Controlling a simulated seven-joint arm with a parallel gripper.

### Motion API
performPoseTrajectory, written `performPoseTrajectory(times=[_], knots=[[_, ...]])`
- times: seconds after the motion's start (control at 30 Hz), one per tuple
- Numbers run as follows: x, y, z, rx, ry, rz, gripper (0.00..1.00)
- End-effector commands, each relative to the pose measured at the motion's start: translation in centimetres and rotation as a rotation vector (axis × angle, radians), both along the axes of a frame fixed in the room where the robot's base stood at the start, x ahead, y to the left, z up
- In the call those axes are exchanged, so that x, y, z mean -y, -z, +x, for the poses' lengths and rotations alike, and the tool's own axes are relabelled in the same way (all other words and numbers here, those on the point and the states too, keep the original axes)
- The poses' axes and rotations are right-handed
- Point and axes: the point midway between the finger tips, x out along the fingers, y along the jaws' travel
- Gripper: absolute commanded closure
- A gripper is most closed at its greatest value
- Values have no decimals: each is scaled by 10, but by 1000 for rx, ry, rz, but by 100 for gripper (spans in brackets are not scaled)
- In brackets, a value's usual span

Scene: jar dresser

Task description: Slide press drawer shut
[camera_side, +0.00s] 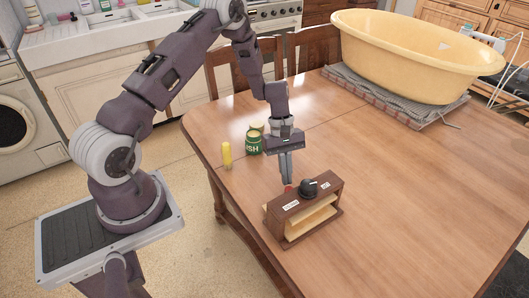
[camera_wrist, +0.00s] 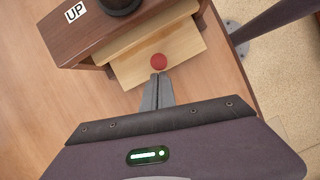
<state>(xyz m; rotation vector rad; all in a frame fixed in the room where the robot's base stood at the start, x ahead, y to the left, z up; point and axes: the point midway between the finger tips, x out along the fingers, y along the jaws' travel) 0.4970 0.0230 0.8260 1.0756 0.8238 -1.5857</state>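The small dark wooden dresser (camera_side: 303,208) stands on the table, with a black knob (camera_side: 308,187) and white labels on top. Its light-wood open side faces the side camera. In the wrist view, a light-wood drawer (camera_wrist: 185,57) sticks out from under the dresser's top (camera_wrist: 80,35), with a red round knob (camera_wrist: 158,61) on it. My gripper (camera_side: 287,182) points down at the dresser's far side. Its fingers are together and empty. In the wrist view the fingertips (camera_wrist: 158,76) lie right by the red knob; I cannot tell whether they touch it.
A green jar (camera_side: 254,145) and a yellow cylinder (camera_side: 227,155) stand left of my gripper near the table edge. A large yellow tub (camera_side: 415,60) sits on a folded cloth at the back right. The table right of the dresser is clear.

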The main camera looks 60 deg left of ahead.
Motion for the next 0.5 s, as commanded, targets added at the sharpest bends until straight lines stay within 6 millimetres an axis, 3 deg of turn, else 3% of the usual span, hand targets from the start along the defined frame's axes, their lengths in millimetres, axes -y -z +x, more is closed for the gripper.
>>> performPoseTrajectory(times=[0.2,0.37,0.5], knots=[[-2,0,0,-2,2,-3,100],[-34,1,9,0,-2,0,100],[-53,-36,15,5,-1,2,100]])
